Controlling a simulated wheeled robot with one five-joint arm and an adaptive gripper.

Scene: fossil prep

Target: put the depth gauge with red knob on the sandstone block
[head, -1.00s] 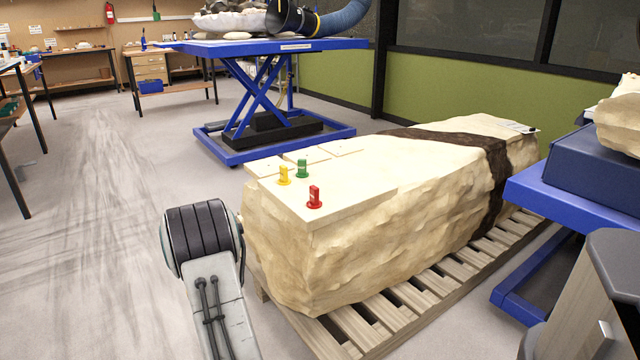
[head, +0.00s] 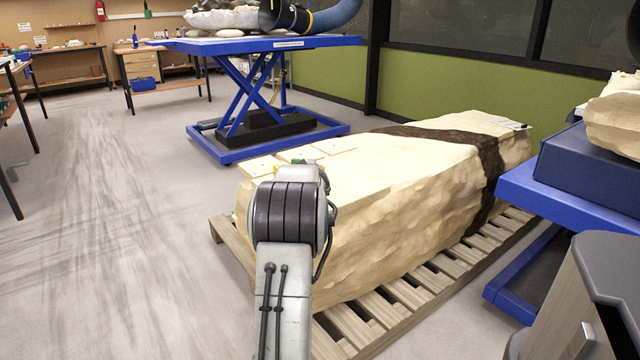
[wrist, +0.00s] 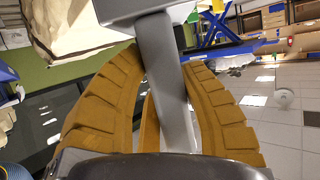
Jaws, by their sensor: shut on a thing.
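The large pale sandstone block (head: 420,200) lies on a wooden pallet in the head view, with a dark band across it. My gripper (wrist: 165,62) shows in the wrist view, its orange ribbed fingers shut on a grey bar with a wide crosspiece, which looks like the depth gauge (wrist: 178,110). No red knob shows on it. In the head view my arm hides the gripper and the held thing. Small pieces on the block's near end are mostly hidden behind my arm; bits of a green one (head: 304,163) and a yellow one (head: 278,168) show.
Thin pale plates (head: 300,154) lie on the block's near end. A blue lift table (head: 270,46) stands behind, another blue table (head: 560,195) at the right, and a grey-topped cabinet (head: 625,262) at front right. The floor at left is clear.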

